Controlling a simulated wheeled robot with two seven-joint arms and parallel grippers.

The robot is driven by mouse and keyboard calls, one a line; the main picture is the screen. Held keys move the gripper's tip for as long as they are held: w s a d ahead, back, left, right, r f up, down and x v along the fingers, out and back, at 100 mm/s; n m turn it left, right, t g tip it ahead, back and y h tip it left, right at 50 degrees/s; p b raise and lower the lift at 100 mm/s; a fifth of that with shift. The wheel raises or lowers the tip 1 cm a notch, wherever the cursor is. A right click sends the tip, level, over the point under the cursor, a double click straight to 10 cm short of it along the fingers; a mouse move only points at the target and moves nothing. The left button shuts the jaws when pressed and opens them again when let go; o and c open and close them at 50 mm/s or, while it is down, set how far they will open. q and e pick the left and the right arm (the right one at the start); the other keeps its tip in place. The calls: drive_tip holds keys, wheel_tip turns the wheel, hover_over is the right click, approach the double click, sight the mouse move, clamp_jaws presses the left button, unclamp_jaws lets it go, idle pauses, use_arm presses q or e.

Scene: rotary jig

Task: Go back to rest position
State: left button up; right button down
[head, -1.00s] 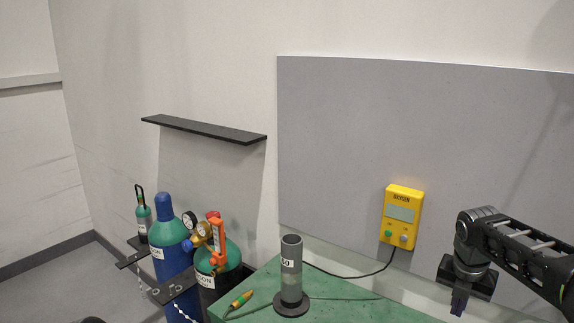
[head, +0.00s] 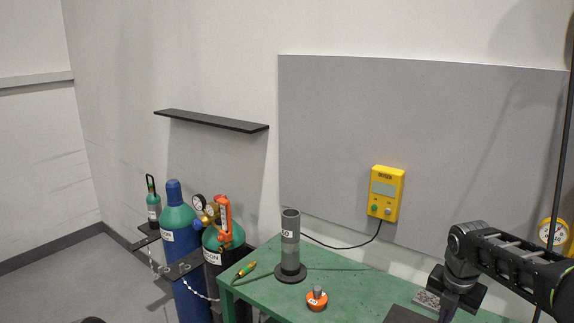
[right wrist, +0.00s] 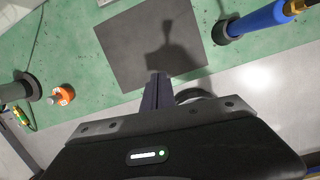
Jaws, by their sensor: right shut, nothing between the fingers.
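My right gripper (head: 446,312) is at the lower right of the head view, above the green table. In the right wrist view its fingers (right wrist: 157,82) are together with nothing between them, over the near edge of a dark grey mat (right wrist: 120,50). My left gripper is not in the head view.
The green table (head: 350,285) carries a grey tube on a round base (head: 290,245), an orange-based part (head: 317,298) and a green-yellow probe (head: 245,270). A blue-handled tool (right wrist: 255,22) lies beside the mat. Gas cylinders (head: 180,250) stand left. A yellow oxygen meter (head: 386,193) hangs behind.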

drive_tip(key=s+a+f+m+y, duration=0.1)
drive_tip(key=s+a+f+m, duration=0.1)
drive_tip(key=a+f+m, duration=0.35)
drive_tip(key=s+a+f+m+y, duration=0.25)
drive_tip(key=a+f, duration=0.35)
drive_tip(key=f, duration=0.5)
drive_tip(key=s+a+f+m+y, duration=0.1)
drive_tip(key=s+a+f+m, duration=0.2)
drive_tip(key=a+f, duration=0.35)
drive_tip(key=s+a+f+m+g+b, duration=0.1)
drive_tip(key=s+a+f+m, duration=0.2)
drive_tip(key=s+f+m, duration=0.4)
drive_tip(key=s+a+f+m, duration=0.3)
drive_tip(key=s+m, duration=0.3)
drive_tip(key=s, duration=0.4)
drive_tip(key=s+a+f+m+g+b, duration=0.1)
drive_tip(key=s+a+f+m, duration=0.2)
drive_tip(key=s+f+m, duration=0.4)
drive_tip(key=f+b, duration=0.1)
drive_tip(key=b, duration=0.1)
drive_tip(key=w+a+f+n+b, duration=0.1)
drive_tip(key=f+b, duration=0.1)
drive_tip(key=b, duration=0.1)
drive_tip(key=w+a+f+n+y+b, duration=0.1)
drive_tip(key=b, duration=0.2)
drive_tip(key=shift+w+a+f+t, duration=0.25)
drive_tip(key=shift+f+t, duration=0.05)
drive_tip(key=shift+f, duration=0.05)
